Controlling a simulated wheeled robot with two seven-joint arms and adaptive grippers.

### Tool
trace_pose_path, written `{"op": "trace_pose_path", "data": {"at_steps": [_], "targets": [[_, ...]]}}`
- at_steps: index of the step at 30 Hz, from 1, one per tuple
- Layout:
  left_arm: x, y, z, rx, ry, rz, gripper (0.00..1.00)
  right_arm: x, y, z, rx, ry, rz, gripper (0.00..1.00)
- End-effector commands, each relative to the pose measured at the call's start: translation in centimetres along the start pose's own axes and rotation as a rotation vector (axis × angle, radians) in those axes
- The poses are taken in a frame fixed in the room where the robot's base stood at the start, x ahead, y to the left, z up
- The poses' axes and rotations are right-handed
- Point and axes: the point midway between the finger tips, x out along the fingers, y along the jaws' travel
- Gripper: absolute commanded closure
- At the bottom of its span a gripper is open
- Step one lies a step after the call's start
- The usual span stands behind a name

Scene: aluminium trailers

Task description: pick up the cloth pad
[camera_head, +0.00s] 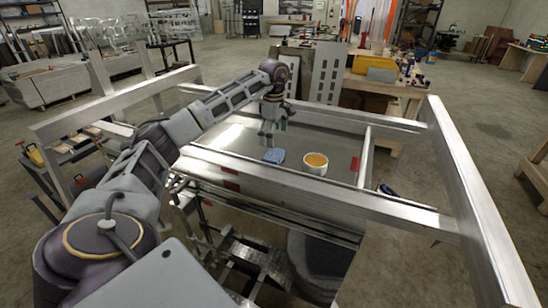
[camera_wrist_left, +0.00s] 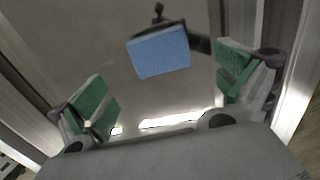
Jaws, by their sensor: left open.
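The cloth pad is a small blue block-shaped pad (camera_head: 274,156) lying on the metal trailer bed, left of the bowl in the head view. In the left wrist view the pad (camera_wrist_left: 160,51) sits above the middle, beyond the fingertips and between their lines. My left gripper (camera_head: 273,127) hangs above the bed, just over the pad in the head view. Its green-padded fingers (camera_wrist_left: 168,92) are wide apart with nothing between them, and it is apart from the pad. My right gripper is not in view.
A white and orange bowl (camera_head: 315,164) stands on the bed right of the pad. Aluminium rails (camera_head: 300,190) frame the bed at front and sides. A bench (camera_head: 385,85) with tools stands behind. The bed around the pad is mostly bare.

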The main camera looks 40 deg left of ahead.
Motion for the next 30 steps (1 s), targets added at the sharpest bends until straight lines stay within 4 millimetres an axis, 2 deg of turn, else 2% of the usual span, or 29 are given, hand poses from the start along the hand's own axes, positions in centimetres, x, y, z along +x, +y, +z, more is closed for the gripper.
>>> {"op": "trace_pose_path", "data": {"at_steps": [3,8,23,30], "targets": [[1.4,0.0,-0.1,-0.001,0.001,-0.002,0.00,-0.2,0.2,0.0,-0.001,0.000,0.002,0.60],[2.5,0.0,-0.1,-0.001,0.001,-0.001,0.00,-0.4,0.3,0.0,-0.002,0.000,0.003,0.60],[3.0,0.0,0.0,-0.001,0.001,-0.001,0.00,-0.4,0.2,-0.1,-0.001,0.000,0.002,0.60],[4.5,0.0,0.0,-0.001,0.002,-0.003,0.00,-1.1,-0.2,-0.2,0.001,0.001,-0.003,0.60]]}}
